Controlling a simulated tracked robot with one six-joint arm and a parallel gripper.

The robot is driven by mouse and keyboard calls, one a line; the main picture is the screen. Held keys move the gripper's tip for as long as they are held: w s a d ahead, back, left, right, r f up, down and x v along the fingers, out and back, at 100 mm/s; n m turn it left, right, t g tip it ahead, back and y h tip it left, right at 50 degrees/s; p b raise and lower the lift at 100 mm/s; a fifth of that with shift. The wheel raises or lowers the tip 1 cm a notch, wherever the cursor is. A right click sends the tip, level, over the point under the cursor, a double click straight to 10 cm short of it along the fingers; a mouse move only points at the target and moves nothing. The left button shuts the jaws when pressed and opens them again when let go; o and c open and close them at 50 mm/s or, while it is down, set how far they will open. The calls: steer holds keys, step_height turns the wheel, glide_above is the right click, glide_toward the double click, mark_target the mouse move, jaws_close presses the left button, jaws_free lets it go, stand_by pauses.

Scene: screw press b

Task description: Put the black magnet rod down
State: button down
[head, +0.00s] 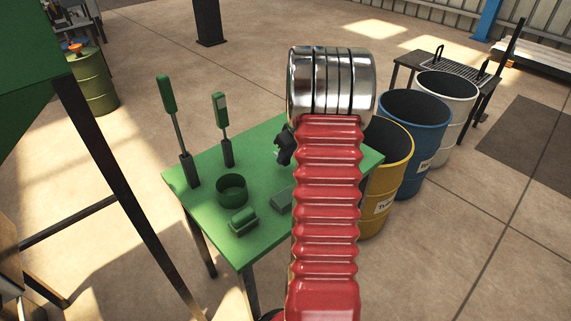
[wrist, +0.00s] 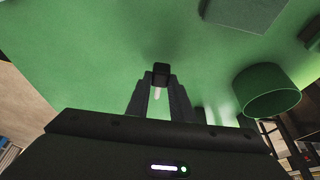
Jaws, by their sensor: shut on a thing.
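My gripper (wrist: 160,85) is shut on a small black piece, seen end-on between the fingertips in the wrist view, which I take to be the black magnet rod (wrist: 161,70). It is over the green table top (wrist: 90,50); I cannot tell whether the rod touches it. In the head view my red arm hides most of the gripper, and only a dark part shows beside the arm above the table (head: 262,150). The rod cannot be made out there.
A green ring-shaped cup (head: 232,188), a green block (head: 243,221) and a flat block (head: 281,200) are on the table. Two green-handled tools (head: 167,95) (head: 220,112) stand upright at its left. Yellow (head: 388,180), blue (head: 415,140) and white (head: 448,100) barrels stand right.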

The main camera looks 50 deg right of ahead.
steer(key=shift+f, duration=0.1)
steer(key=shift+f, duration=1.75)
steer(key=c, duration=1.6)
jaws_free()
steer(key=shift+f, duration=0.1)
steer(key=shift+o, duration=0.2)
steer(key=v, duration=1.2)
